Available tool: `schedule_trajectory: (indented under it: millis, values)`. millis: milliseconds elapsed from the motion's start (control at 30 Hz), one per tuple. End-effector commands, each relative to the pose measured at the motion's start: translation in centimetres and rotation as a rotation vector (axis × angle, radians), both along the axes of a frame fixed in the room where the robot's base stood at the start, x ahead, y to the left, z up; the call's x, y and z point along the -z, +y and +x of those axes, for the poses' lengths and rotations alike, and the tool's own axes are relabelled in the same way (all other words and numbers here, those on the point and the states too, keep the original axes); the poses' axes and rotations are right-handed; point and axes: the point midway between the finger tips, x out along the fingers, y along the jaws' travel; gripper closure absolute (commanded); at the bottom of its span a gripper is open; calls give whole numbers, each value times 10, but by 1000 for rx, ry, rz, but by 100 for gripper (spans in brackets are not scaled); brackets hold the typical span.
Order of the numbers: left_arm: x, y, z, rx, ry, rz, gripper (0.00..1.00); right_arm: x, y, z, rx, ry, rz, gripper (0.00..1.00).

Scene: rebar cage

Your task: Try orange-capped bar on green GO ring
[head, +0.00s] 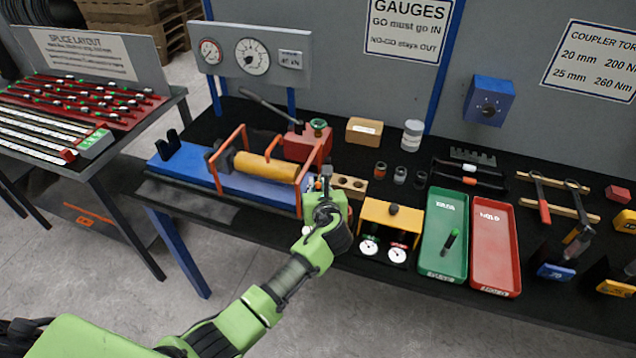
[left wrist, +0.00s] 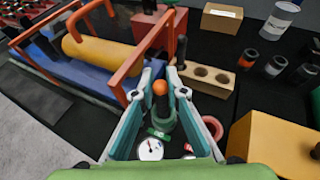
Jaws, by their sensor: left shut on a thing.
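My left gripper (head: 324,190) is low over the front of the bench, beside the orange frame of the blue press. In the left wrist view its fingers (left wrist: 160,92) are shut around the orange-capped bar (left wrist: 160,88), whose round cap faces the camera. A green ring (left wrist: 164,119) shows under the cap between the fingers; I cannot tell whether the bar is inside it or above it. A red ring (left wrist: 213,127) lies to its right, partly behind a finger. In the head view my gripper hides the rings. My right gripper is in neither view.
A yellow gauge stand (head: 389,220) with two dials stands just right of my gripper. A wooden block with holes (head: 349,186) is behind it. The blue press (head: 190,170) is left. A green tray (head: 432,261) holding a bar and a red tray (head: 494,250) are further right.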

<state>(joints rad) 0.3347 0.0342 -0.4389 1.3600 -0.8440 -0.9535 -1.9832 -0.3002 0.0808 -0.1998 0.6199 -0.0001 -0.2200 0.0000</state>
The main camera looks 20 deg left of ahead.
Motion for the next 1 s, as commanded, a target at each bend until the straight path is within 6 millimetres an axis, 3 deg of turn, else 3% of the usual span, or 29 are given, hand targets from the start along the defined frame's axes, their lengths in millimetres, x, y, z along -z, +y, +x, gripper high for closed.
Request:
schedule_trajectory:
  millis: [600,633,700,1000]
  values:
    - [17,0,1,1,-2,0,100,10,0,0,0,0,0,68]
    - [16,0,1,1,-3,0,80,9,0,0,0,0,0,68]
    - [16,0,1,1,-2,0,68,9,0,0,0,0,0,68]
    - [18,0,-1,0,2,-1,68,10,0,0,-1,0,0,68]
